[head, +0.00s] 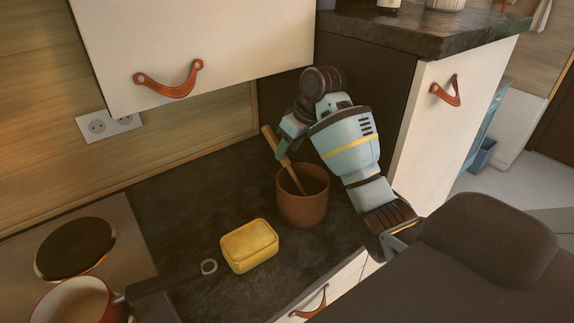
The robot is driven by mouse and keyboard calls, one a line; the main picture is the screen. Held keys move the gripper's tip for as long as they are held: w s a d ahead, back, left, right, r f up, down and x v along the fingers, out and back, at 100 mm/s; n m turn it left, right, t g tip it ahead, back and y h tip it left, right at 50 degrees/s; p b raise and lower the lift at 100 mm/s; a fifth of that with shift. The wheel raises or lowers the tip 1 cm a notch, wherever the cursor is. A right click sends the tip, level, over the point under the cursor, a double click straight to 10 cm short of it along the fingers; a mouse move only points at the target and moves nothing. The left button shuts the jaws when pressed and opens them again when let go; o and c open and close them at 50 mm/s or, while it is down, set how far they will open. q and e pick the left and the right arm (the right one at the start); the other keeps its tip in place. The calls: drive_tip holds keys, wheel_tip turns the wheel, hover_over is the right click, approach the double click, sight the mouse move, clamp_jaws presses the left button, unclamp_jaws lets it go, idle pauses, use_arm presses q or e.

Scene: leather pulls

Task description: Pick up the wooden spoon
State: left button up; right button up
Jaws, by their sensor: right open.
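The wooden spoon (293,175) stands tilted in a brown cylindrical pot (303,205) on the dark counter. Its handle leans up to the left and rises above the rim; its lower end is hidden inside the pot. My right gripper (283,146) is at the upper part of the handle, just above the pot, with its arm coming in from the right. Its jaws are open, and the handle passes beside or between the fingers; I cannot tell which. My left gripper is not in view.
A saucepan (75,302) sits on the hob at lower left. A white cabinet (195,45) overhangs the counter; a tall cabinet (440,125) stands at right.

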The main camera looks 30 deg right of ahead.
sight(291, 172)
drive_tip(key=shift+w+x, duration=0.2)
drive_tip(key=shift+x, duration=2.85)
drive_tip(key=shift+a+r, duration=0.1)
clamp_jaws()
